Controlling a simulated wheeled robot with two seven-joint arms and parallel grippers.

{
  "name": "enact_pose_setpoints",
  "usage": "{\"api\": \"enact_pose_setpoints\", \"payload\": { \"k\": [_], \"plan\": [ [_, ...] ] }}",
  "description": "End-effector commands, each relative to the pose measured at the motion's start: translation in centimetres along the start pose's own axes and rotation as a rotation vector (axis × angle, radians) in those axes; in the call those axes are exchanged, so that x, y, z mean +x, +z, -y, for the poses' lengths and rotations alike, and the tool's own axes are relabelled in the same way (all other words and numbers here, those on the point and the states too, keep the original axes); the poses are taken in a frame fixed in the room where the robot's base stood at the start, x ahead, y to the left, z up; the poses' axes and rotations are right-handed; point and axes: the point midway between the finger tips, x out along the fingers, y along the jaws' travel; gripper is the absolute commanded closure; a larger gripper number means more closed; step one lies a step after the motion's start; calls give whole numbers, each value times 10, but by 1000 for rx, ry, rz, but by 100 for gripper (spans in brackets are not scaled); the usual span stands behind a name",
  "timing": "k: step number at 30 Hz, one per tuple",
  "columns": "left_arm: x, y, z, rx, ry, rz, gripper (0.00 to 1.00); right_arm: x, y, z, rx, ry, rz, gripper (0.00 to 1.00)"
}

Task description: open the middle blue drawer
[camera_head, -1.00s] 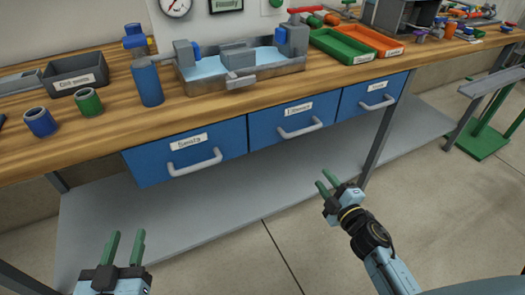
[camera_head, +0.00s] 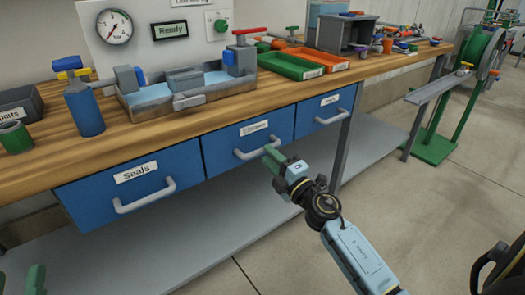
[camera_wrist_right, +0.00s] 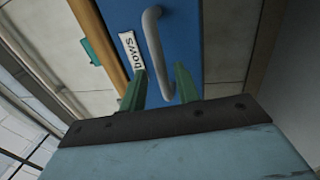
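The middle blue drawer (camera_head: 222,148) sits under the bench top, between two other blue drawers, and looks shut. Its grey bar handle (camera_head: 250,153) is partly behind my right gripper (camera_head: 271,158). In the right wrist view the drawer front (camera_wrist_right: 180,30) shows a label ending in "bows". There the handle (camera_wrist_right: 154,45) runs down between the two green fingers of my right gripper (camera_wrist_right: 159,88), which stand apart. I cannot tell whether they touch it. My left gripper (camera_head: 19,280) is open at the bottom left edge, away from the drawers, mostly cut off.
The "Seals" drawer (camera_head: 95,193) is on the left and another blue drawer (camera_head: 310,117) on the right, both shut. A bench leg (camera_head: 347,135) stands right of my right gripper. A grey lower shelf (camera_head: 190,230) lies below. Floor in front is clear.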

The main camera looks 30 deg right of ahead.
Motion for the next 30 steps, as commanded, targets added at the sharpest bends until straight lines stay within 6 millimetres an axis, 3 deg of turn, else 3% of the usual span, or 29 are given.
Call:
{"api": "enact_pose_setpoints", "payload": {
  "k": [7,19,26,30],
  "plan": [
    [0,-4,-1,-2,2,-30,64,32,0,0,-1,0,0,68],
    [0,-6,-1,-3,3,-40,64,38,0,1,1,-1,1,68],
    [0,-6,-2,-3,3,-40,64,38,0,1,1,-1,1,98],
    [0,-6,-1,-3,3,-40,64,37,0,1,1,-1,1,100]
  ]
}}
